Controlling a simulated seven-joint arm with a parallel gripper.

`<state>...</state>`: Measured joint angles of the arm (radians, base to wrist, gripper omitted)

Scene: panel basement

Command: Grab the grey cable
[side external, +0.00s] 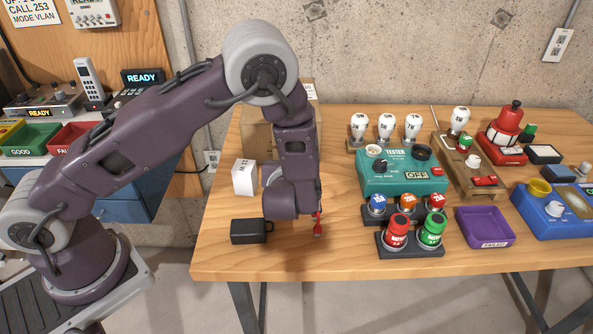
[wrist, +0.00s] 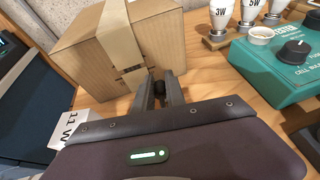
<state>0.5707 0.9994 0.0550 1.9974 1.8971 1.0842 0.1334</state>
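I cannot make out a grey cable for certain in either view. In the wrist view my gripper (wrist: 159,80) points toward a cardboard box, its two dark fingers a small gap apart. A small dark rounded thing (wrist: 159,88) shows between the fingers; I cannot tell whether it is part of the cable or whether they grip it. In the side external view my gripper hangs low over the left part of the table, mostly hidden by my wrist. A small red piece (side external: 318,226) shows beside the wrist's lower end.
A black box (side external: 248,231) and a white box (side external: 244,177) stand left of my wrist. The cardboard box (wrist: 110,50) is behind it. To the right are a teal tester (side external: 400,177), red and green cylinders in a holder, and a purple tray (side external: 485,228).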

